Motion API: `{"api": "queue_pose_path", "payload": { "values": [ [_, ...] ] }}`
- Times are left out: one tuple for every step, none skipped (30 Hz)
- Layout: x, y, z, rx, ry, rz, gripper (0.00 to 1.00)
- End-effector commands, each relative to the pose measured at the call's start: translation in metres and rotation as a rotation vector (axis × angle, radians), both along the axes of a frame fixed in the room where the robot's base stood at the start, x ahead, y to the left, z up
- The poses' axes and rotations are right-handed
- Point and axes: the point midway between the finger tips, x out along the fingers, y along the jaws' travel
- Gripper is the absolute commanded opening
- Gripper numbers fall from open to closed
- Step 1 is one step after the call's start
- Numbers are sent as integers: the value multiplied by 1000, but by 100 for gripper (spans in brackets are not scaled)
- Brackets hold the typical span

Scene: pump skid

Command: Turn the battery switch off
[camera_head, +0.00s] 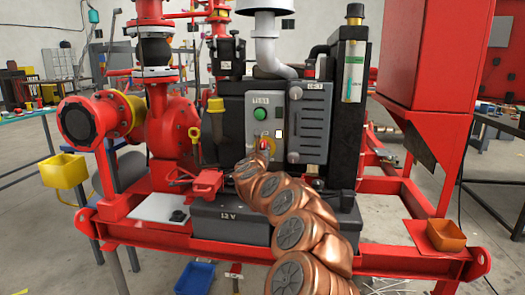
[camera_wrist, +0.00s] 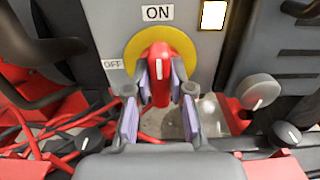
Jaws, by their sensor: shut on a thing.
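The battery switch is a red handle (camera_wrist: 158,58) on a yellow round plate (camera_wrist: 132,50), set in the grey panel. The ON label (camera_wrist: 157,13) is above it and the OFF label (camera_wrist: 112,64) is to its left. The handle stands roughly upright, in line with ON, with a white line on it. My gripper (camera_wrist: 160,100) has one finger on each side of the handle and is shut on it. In the head view, the switch (camera_head: 265,143) shows on the panel below a green button, and my copper arm reaches up to it, partly hiding the area below.
A black 12 V battery box (camera_head: 228,222) stands below the panel. Grey knobs (camera_wrist: 257,91) lie right of the switch in the wrist view. Red cables and a black hose crowd the left. A red frame rail (camera_head: 180,247) crosses the front.

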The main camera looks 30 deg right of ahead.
Motion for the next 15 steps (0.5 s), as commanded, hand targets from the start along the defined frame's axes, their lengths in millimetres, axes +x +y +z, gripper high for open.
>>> {"api": "queue_pose_path", "payload": {
  "values": [
    [0,0,0,0,0,0,6],
    [0,0,0,0,0,0,3],
    [0,0,0,0,0,-1,0],
    [0,0,0,0,0,0,0],
    [0,0,0,0,0,0,0],
    [0,0,0,0,0,0,0],
    [0,0,0,0,0,0,0],
    [0,0,0,0,0,0,0],
    [0,0,0,-1,1,0,0],
    [0,0,0,-2,1,-1,0],
    [0,0,0,-3,3,-1,0],
    [0,0,0,-7,6,-1,0],
    [0,0,0,-11,9,-1,0],
    [0,0,0,-16,14,-1,0],
    [0,0,0,-24,21,-1,0]
  ]
}}
